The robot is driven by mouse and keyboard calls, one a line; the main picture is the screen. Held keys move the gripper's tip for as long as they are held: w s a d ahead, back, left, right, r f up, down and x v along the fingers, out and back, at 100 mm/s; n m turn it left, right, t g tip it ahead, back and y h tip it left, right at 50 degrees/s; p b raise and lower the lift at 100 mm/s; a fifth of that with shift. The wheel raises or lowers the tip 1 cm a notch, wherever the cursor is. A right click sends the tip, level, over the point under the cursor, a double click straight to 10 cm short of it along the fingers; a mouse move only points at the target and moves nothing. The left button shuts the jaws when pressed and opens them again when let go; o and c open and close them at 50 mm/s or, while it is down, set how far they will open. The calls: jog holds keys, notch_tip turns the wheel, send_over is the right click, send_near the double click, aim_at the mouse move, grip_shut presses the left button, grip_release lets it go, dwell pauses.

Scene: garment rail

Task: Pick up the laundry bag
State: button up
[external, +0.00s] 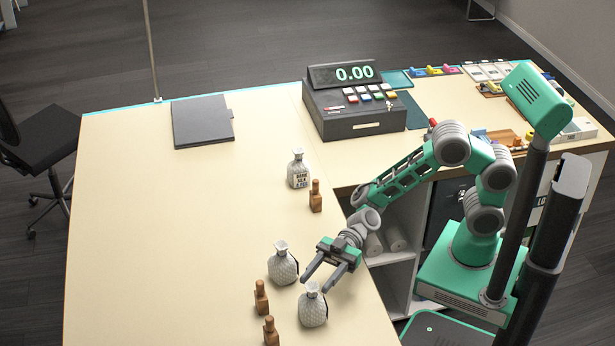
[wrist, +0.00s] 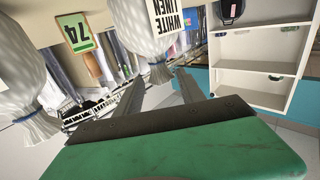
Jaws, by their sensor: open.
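Three pale, patterned bags with tied necks stand on the cream counter (external: 150,230). One bag (external: 312,308) is at the near edge, just below my gripper. A second bag (external: 283,267) stands to its left and a little behind. A third bag (external: 298,172) with a printed label stands farther back. My gripper (external: 314,284) is open, its fingers pointing toward the two nearer bags. In the wrist view, a bag labelled WHITE LINEN (wrist: 143,28) is ahead of the open fingers (wrist: 158,90), and another bag (wrist: 25,75) is at the left.
Small brown wooden pieces stand near the bags: one (external: 315,196) by the far bag, two (external: 261,297) at the near left. A cash register (external: 355,105) and a dark folder (external: 202,121) are farther back. The counter's left half is clear.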

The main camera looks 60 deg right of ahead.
aim_at(310, 287)
jog(key=a+p, duration=0.2)
jog(key=a, duration=0.3)
jog(key=shift+s+a, duration=0.1)
jog(key=shift+a, duration=0.6)
jog(key=shift+c, duration=0.5)
grip_shut()
